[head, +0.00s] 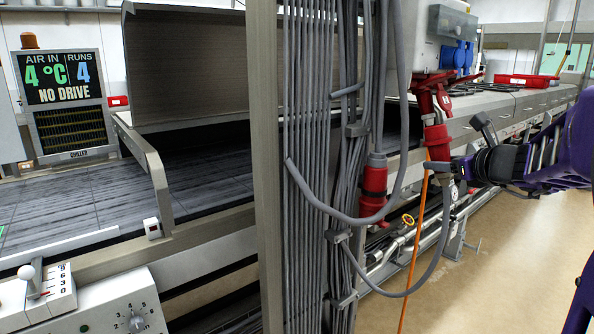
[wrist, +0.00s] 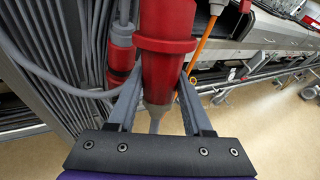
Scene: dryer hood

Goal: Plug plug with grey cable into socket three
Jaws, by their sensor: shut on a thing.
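My gripper (head: 452,167) is shut on a red plug (head: 437,141), which also shows upright between the two fingers in the wrist view (wrist: 168,62). The plug's narrow lower end is grey, and a grey cable (head: 437,258) runs down from it in a loop. Red sockets (head: 430,92) hang under a white box (head: 440,45) just above the held plug. I cannot tell whether plug and socket touch, or which socket number this is. A second red plug with a grey collar (head: 373,188) hangs to the left, beside the cable bundle.
A grey post with many grey cables (head: 310,160) stands left of the plug. An orange cable (head: 415,250) hangs close behind my gripper. Blue sockets (head: 458,55) are on the box's right. A long metal machine (head: 510,105) runs behind; floor is clear at right.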

